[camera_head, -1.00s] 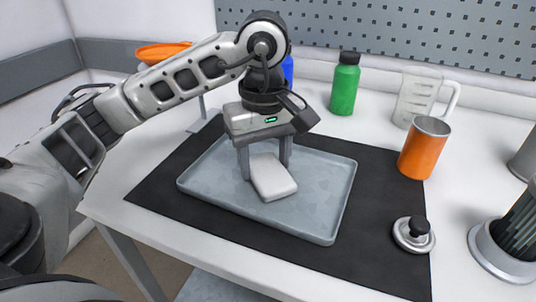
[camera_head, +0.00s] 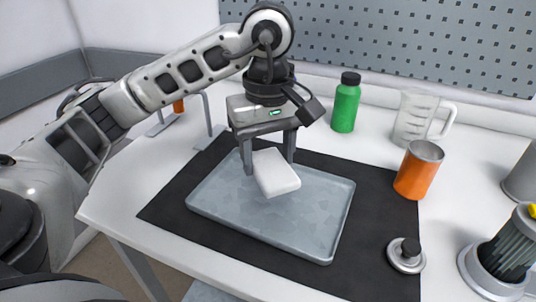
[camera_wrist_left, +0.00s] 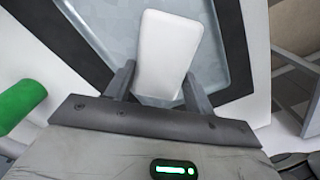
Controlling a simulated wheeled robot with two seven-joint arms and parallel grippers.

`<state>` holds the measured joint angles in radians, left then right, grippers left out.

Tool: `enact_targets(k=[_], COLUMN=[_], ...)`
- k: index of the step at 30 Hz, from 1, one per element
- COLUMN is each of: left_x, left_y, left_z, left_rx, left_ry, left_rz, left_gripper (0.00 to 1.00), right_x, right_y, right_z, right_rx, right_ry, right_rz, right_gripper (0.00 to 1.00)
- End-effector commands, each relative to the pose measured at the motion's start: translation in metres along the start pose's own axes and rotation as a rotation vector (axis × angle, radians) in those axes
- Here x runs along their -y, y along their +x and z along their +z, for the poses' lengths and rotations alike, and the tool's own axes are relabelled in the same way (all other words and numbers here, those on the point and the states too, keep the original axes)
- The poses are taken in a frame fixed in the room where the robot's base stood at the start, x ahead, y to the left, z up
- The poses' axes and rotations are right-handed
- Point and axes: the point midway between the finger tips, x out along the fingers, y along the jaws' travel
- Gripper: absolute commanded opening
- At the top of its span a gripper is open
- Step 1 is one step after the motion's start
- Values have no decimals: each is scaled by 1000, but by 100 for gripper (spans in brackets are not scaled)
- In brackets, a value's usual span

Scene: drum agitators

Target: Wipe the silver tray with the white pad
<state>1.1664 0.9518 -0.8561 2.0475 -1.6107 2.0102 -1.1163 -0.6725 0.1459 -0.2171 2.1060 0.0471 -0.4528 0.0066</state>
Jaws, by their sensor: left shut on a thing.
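The silver tray (camera_head: 310,228) lies flat on a black mat on the white table; part of it also shows in the left wrist view (camera_wrist_left: 112,28). The white pad (camera_head: 275,174) is a rounded block, and it shows in the left wrist view (camera_wrist_left: 165,55) between the fingers. My left gripper (camera_head: 270,165) is shut on the white pad, over the far part of the tray. The pad looks tilted; I cannot tell for certain whether its lower edge touches the tray. The gripper hides some of the tray's far side. My right gripper is not in view.
The black mat (camera_head: 375,235) extends around the tray. A green bottle (camera_head: 345,105), a clear jug (camera_head: 412,118) and an orange cup (camera_head: 418,172) stand behind and right. A silver weight with a black knob (camera_head: 406,257) and a dark ribbed cylinder (camera_head: 508,250) are at right.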

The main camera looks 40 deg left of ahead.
Motion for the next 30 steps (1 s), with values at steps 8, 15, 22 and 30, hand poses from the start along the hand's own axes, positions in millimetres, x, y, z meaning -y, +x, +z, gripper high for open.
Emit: enact_targets(k=[8, 15, 22, 30], left_x=[0, 0, 0, 0], left_y=[-2, -24, -29, -29], left_z=[0, 0, 0, 0], left_rx=[-1, -1, 0, 0], left_ry=[-1, -1, -1, -1], left_rz=[1, 1, 0, 1], left_gripper=[35, 35, 35, 35], right_x=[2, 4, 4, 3], right_y=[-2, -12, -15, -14], right_z=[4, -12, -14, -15], right_rx=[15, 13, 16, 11], right_ry=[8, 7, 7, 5], right_rz=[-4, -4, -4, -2], right_gripper=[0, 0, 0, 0])
